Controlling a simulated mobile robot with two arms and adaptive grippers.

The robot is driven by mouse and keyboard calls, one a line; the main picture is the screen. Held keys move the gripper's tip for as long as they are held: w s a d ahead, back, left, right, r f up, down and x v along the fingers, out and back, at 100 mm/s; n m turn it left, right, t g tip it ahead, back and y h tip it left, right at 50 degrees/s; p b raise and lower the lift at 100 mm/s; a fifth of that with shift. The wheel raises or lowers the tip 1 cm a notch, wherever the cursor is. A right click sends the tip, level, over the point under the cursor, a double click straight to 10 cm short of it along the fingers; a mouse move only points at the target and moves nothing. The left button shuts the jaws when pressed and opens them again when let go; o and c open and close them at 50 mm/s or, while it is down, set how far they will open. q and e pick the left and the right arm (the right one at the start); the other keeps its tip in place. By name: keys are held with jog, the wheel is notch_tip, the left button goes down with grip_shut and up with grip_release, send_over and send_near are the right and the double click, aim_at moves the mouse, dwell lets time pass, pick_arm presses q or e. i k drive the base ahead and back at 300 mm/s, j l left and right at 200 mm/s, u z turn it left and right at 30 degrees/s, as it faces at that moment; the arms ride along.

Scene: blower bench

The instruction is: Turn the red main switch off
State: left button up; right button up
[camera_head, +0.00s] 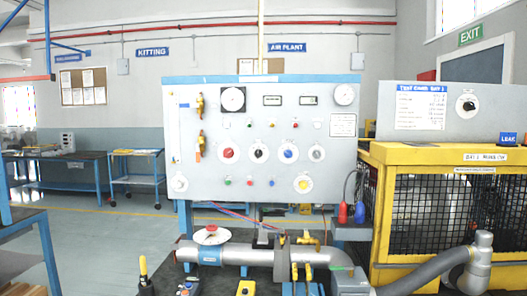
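A large grey control panel (190,150) stands upright in the middle of the camera_head view. On it, a red rotary knob on a round white plate (228,153) is the leftmost of a row of knobs. It looks like the red main switch; the picture is too small to read its setting or label. Black (258,153), blue (287,153) and grey (316,153) knobs follow to its right. Neither of my grippers is in view, and nothing covers the red knob.
Red and blue connectors (343,213) sit at the panel's lower right. A yellow mesh cage (430,220) stands at right. Blue tables (70,172) and open floor lie at left.

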aim_at(228, 153)
jog(key=i+l, duration=0.65)
jog(key=l, duration=0.2)
jog(key=i+l+u, duration=0.1)
jog(key=i+l, duration=0.25)
jog(key=l, duration=0.1)
